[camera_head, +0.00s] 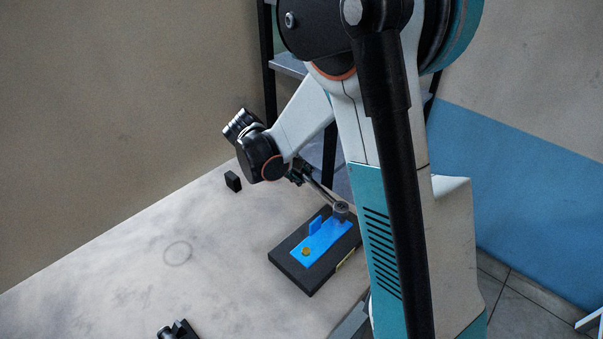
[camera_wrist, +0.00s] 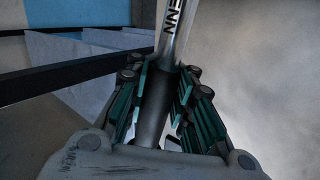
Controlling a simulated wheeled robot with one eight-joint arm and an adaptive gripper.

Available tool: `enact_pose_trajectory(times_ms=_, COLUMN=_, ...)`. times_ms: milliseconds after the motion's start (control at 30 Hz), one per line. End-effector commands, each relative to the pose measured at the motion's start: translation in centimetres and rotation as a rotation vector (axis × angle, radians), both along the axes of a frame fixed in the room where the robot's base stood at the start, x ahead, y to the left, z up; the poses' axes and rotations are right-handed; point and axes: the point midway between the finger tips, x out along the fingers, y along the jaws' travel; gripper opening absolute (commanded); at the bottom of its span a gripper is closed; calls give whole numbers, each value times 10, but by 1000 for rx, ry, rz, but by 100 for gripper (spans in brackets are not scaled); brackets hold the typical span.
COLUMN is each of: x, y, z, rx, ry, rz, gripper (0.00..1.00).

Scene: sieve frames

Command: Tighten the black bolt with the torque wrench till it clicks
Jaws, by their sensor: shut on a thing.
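My gripper (camera_head: 297,176) is shut on the torque wrench (camera_head: 322,192). In the wrist view, the gripper's green-padded fingers (camera_wrist: 166,78) close around the dark handle, and the wrench's silver, lettered shaft (camera_wrist: 177,28) runs away from them. In the head view, the wrench's round head (camera_head: 341,208) is over the far right end of the blue plate (camera_head: 325,238), which lies on a black base block (camera_head: 292,270). The black bolt is not visible; the wrench head covers that end. I cannot tell how the head sits on it.
A brass-coloured bolt head (camera_head: 306,252) is at the plate's near end, and a blue upright tab (camera_head: 315,224) stands on its left edge. A small black block (camera_head: 233,181) stands at the back. A dark object (camera_head: 178,330) is at the bottom edge. The table's left side (camera_head: 110,270) is clear.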

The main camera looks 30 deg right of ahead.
Motion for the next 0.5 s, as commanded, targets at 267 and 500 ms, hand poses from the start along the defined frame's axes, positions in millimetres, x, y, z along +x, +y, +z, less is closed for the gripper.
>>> enact_pose_trajectory(times_ms=267, x=-1, y=7, z=0, rx=-1, ry=0, rz=44, gripper=0)
enact_pose_trajectory(times_ms=500, x=-1, y=8, z=0, rx=-1, ry=0, rz=51, gripper=0)
